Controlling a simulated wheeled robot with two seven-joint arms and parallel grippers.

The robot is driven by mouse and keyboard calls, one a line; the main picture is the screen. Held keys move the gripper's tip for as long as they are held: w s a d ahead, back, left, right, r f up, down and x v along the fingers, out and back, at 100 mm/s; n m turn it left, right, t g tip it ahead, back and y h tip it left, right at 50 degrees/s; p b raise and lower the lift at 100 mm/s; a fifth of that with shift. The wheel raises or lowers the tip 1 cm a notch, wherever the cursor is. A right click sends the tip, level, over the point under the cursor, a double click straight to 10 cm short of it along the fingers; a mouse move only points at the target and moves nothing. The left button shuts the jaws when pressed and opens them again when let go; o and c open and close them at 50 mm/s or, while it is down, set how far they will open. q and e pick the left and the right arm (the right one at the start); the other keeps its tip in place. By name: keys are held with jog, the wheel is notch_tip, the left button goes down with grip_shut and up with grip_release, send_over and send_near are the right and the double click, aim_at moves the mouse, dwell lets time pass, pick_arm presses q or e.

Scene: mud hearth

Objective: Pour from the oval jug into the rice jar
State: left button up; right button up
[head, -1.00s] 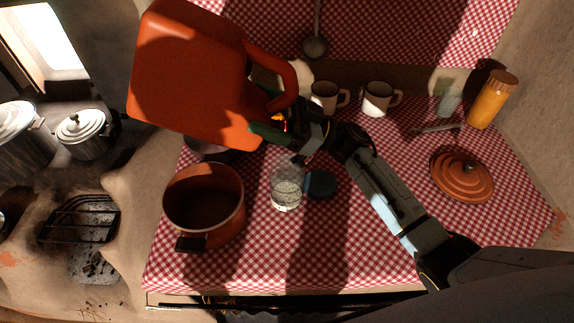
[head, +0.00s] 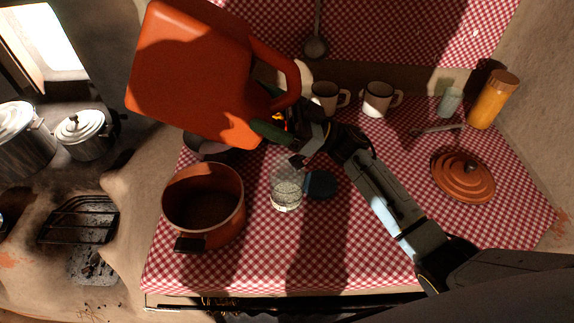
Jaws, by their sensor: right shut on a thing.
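A big orange-red jug (head: 190,75) with a loop handle fills the upper left of the head view, raised above the table and tilted. My right gripper (head: 280,128) is shut on it near the lower end of the handle; the exact contact is partly hidden. The rice jar (head: 286,188) is a clear glass jar with pale grains low inside. It stands upright and open on the checked cloth, below and to the right of the jug in the picture. I see no stream between them. My left gripper is not in view.
A dark blue lid (head: 321,185) lies right beside the jar. An orange pot (head: 205,203) stands to its left. Two mugs (head: 378,98) (head: 325,97), an orange bottle (head: 492,100) and a terracotta lid (head: 462,174) are behind and right. The cloth's front right is mostly clear.

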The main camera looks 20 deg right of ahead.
jog(key=shift+s+d+r+y+b, duration=0.1)
jog(key=shift+d+r+y+b, duration=0.15)
jog(key=shift+y+b, duration=0.35)
dwell(4.0)
